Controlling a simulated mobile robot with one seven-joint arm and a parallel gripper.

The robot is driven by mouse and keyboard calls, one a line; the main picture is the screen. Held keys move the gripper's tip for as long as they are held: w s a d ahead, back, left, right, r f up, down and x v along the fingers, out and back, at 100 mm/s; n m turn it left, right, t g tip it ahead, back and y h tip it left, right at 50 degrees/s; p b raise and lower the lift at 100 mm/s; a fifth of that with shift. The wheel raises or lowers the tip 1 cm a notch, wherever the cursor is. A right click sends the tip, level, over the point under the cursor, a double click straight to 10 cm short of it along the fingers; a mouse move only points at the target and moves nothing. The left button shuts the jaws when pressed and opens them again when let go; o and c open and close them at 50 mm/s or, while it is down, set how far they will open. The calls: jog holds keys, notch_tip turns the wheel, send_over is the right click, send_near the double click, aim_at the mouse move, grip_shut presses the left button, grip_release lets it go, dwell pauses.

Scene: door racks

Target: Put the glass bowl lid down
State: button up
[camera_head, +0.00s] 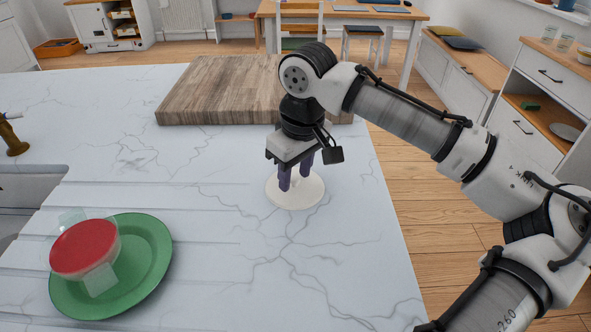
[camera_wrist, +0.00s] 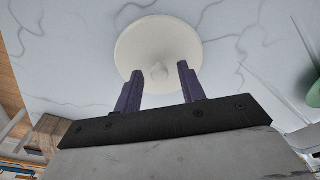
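A round, cream-white lid (camera_head: 297,192) with a small central knob appears to lie flat on the marble counter, near its right edge. It also shows in the wrist view (camera_wrist: 140,45), with its knob (camera_wrist: 159,73) facing me. My gripper (camera_head: 295,180) points down over the lid. In the wrist view its two purple fingers (camera_wrist: 160,78) are spread, one on each side of the knob, with a clear gap to it. The gripper is open and holds nothing. The fingers partly hide the lid in the head view.
A green plate (camera_head: 150,268) at the front left bears a clear container with a red top (camera_head: 85,248). A wooden board (camera_head: 215,90) lies at the back of the counter (camera_head: 230,230). A sink edge and brass tap (camera_head: 12,138) are at far left. The front middle is clear.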

aim_at(301, 191)
notch_tip(301, 191, up, 12)
jog(key=s+d, duration=0.1)
dwell(0.6)
jog(key=shift+s, duration=0.15)
